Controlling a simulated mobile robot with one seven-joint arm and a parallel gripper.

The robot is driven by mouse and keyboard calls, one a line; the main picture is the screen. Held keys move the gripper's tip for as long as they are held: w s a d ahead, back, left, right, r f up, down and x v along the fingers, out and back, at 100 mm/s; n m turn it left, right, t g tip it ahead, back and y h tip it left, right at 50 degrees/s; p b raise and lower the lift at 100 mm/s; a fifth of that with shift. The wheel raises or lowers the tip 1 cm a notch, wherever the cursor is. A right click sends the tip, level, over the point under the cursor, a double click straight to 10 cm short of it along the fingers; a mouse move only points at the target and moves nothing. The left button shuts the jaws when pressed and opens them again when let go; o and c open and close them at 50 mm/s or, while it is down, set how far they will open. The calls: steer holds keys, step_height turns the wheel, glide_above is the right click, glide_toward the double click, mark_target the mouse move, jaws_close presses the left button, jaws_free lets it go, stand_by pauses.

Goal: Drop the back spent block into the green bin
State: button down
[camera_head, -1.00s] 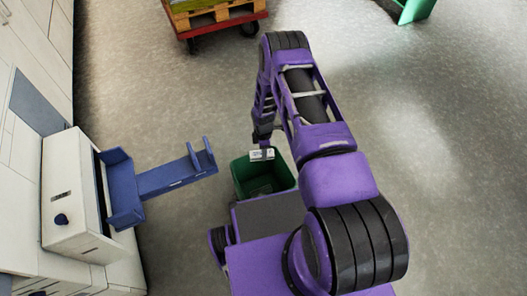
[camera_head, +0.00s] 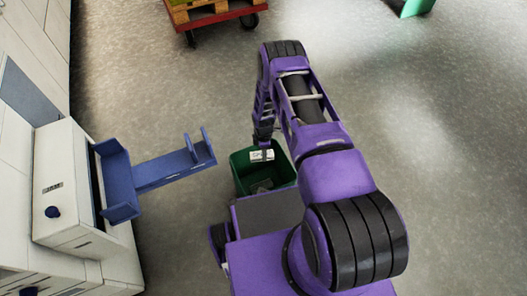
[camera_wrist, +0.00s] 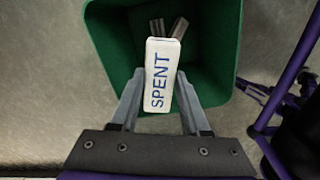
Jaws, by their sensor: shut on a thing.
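A white block marked SPENT (camera_wrist: 160,75) is held between the two fingers of my gripper (camera_wrist: 158,100) in the wrist view. In the head view the block (camera_head: 262,155) shows as a small pale piece at the gripper's end (camera_head: 262,142). The green bin (camera_wrist: 222,50) lies below the block, and the block is over its opening. The bin (camera_head: 284,178) stands at the front of my purple base in the head view. Grey pieces (camera_wrist: 176,27) lie inside the bin. I cannot tell how far the block is above them.
A white cabinet (camera_head: 75,190) with a blue forked shelf (camera_head: 160,173) stands at the left. A red cart with a wooden pallet (camera_head: 215,12) is at the top. A green object (camera_head: 417,6) is at the top right. The floor between is clear.

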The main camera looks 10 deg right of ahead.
steer(key=shift+c, duration=1.5)
jaws_free()
step_height(320, 180, up, 18)
steer(key=p, duration=0.2)
steer(key=shift+f+p, duration=0.25)
steer(key=shift+p, duration=0.1)
